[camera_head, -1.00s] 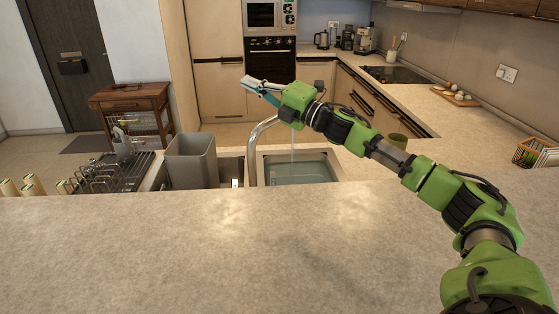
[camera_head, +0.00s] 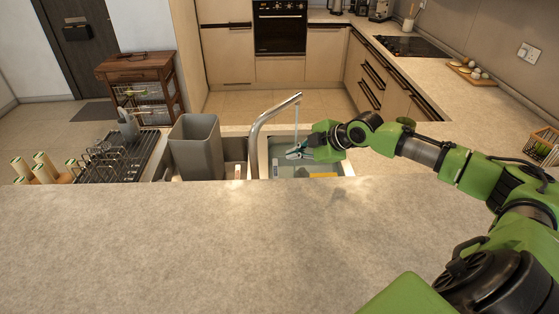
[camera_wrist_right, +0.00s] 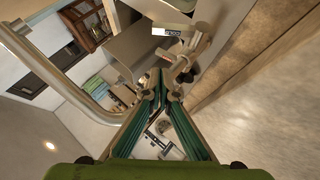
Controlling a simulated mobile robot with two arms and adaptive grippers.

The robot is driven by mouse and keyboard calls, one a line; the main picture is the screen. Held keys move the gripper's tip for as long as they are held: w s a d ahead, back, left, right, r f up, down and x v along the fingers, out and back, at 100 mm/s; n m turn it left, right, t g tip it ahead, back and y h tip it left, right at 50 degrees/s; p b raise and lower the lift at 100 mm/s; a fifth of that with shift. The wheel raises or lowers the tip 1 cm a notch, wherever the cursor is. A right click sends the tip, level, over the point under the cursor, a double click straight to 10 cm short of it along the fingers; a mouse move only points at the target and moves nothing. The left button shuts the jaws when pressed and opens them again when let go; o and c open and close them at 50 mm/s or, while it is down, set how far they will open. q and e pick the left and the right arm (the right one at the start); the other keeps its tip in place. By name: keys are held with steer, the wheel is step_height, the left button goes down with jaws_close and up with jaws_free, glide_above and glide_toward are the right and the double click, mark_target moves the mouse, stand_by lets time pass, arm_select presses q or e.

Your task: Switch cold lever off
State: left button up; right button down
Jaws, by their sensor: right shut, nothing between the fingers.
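The curved metal faucet (camera_head: 256,137) stands at the sink (camera_head: 275,163), with a thin stream of water falling from its spout. Its pipe also curves across the left of the right wrist view (camera_wrist_right: 48,72). My right gripper (camera_head: 290,154) is low over the sink, right of the faucet's upright and below the spout's end. It is shut and empty; its fingertips (camera_wrist_right: 160,76) show in the right wrist view. Small pale metal fittings (camera_wrist_right: 182,66) appear just beyond the fingertips there; I cannot tell surely which is the cold lever. My left gripper is not in view.
A grey bin (camera_head: 197,148) and a dish rack (camera_head: 113,158) stand left of the faucet. A yellow item (camera_head: 323,175) lies by the sink's near edge. The near counter (camera_head: 190,245) is clear. Wooden cups (camera_head: 40,168) stand at far left.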

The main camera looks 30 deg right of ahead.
steer(key=b, duration=0.5)
glide_above(277, 175)
steer(key=s+a, duration=0.1)
step_height(277, 175, down, 6)
steer(key=shift+f, duration=0.25)
steer(key=shift+w+d+f+b, duration=0.25)
steer(key=shift+f+b, duration=0.15)
steer(key=shift+b, duration=0.2)
steer(key=shift+w+d+f+b, duration=0.25)
steer(key=shift+f+b, duration=0.15)
steer(key=shift+b, duration=0.15)
steer(key=shift+w+d+f+b, duration=0.3)
steer(key=shift+d+f+b, duration=0.2)
steer(key=shift+b, duration=0.25)
